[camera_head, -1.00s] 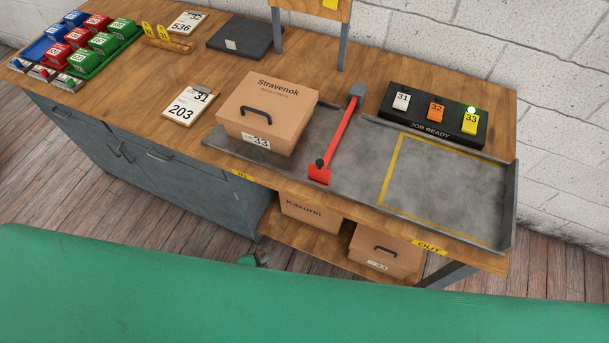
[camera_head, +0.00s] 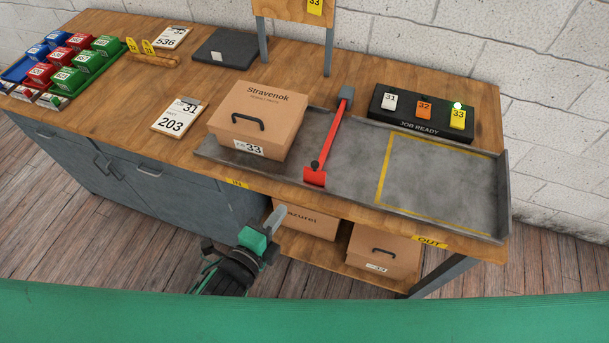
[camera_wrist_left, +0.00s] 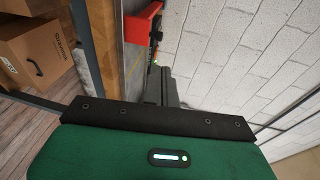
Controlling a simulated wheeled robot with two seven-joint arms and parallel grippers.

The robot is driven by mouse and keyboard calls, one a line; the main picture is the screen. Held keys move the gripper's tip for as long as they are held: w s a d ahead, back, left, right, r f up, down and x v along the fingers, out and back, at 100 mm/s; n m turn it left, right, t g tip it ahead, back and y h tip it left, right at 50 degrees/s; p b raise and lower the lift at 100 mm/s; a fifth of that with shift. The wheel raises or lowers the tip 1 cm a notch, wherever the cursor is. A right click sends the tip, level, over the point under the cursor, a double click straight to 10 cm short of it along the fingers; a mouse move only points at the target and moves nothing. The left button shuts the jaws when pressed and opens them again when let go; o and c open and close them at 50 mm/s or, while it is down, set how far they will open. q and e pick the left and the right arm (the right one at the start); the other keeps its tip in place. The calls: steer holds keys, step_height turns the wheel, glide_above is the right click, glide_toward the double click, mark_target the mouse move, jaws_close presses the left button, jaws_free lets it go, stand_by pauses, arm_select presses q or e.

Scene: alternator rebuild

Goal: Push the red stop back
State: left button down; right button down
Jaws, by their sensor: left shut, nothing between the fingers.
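The red stop (camera_head: 328,142) is a long red bar lying across the grey metal tray (camera_head: 352,187), hinged at a grey block at the back. Its near end is a red plate with a black knob. A cardboard box labelled Stravenok 33 (camera_head: 262,110) sits on the tray just left of the bar. My left gripper (camera_head: 279,214) is shut and empty, below and in front of the bench's front edge, apart from the stop. In the left wrist view the stop's red end plate (camera_wrist_left: 141,24) shows above the gripper's dark fingers (camera_wrist_left: 161,86). My right gripper is not seen.
A yellow-outlined area (camera_head: 440,185) on the tray's right is empty. Behind it stands a job panel (camera_head: 422,113) with tags 31, 32 and 33, a light lit by 33. Boxes (camera_head: 382,252) stand on the lower shelf. Coloured bins (camera_head: 101,46) stand at far left.

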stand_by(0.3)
arm_select(q)
steer(key=p, duration=0.4)
glide_toward(313, 167)
steer(key=x, duration=0.5)
steer(key=shift+w+d+r, duration=0.1)
steer(key=shift+w, duration=0.05)
steer(key=shift+p+x, duration=0.35)
steer(key=shift+x, duration=0.4)
steer(key=r+b+x, duration=0.1)
steer(key=x, duration=0.3)
steer(key=w+a+b+x, duration=0.1)
steer(key=x, duration=0.4)
steer(key=r+b+x, duration=0.1)
steer(key=x, duration=0.4)
steer(key=shift+w+a+r, duration=0.1)
steer(key=shift+w+a, duration=0.2)
steer(key=shift+a, duration=0.05)
steer(key=shift+a+r, duration=0.1)
